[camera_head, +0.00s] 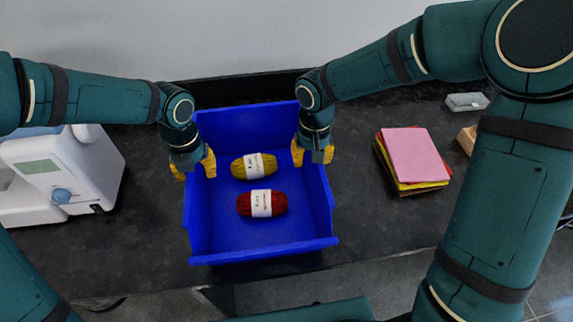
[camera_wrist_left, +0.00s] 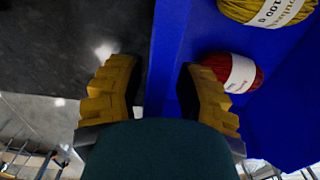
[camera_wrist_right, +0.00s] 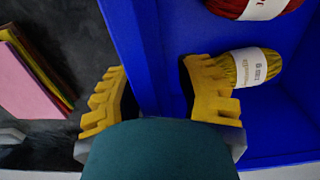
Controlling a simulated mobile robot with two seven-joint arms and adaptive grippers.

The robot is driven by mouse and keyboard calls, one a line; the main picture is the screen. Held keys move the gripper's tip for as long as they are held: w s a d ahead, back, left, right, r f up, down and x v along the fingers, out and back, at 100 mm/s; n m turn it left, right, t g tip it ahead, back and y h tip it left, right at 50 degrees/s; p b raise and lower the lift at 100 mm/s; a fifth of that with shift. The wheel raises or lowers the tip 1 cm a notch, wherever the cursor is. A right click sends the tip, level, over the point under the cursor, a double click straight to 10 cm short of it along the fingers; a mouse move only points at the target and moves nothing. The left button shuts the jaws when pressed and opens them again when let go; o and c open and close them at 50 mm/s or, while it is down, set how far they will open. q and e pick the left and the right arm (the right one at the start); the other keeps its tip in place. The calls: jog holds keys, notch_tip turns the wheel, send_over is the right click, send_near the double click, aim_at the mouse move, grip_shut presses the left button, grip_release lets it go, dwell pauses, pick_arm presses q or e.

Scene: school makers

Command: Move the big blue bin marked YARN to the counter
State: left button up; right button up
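The big blue bin (camera_head: 300,235) sits on the dark counter (camera_head: 370,225), with a yellow yarn skein (camera_head: 254,166) and a red yarn skein (camera_head: 262,203) inside. No YARN marking on the bin is visible. My left gripper (camera_head: 194,168) is open at the bin's left wall. In the left wrist view its yellow fingers (camera_wrist_left: 160,95) stand apart on either side of that wall. My right gripper (camera_head: 313,153) is open at the right wall. In the right wrist view its fingers (camera_wrist_right: 158,95) straddle the wall, with gaps visible.
A white machine (camera_head: 85,172) with a small screen stands left of the bin. A stack of coloured sheets (camera_head: 413,157), pink on top, lies to the right. A small grey block (camera_head: 466,102) is farther right. Bare counter lies between bin and sheets.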

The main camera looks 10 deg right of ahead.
pick_arm(q)
jog(key=shift+r, duration=0.1)
notch_tip(320, 180, up, 12)
jog(key=shift+f, duration=0.15)
pick_arm(e)
notch_tip(320, 180, up, 12)
jog(key=shift+r, duration=0.1)
dwell(0.7)
dwell(0.5)
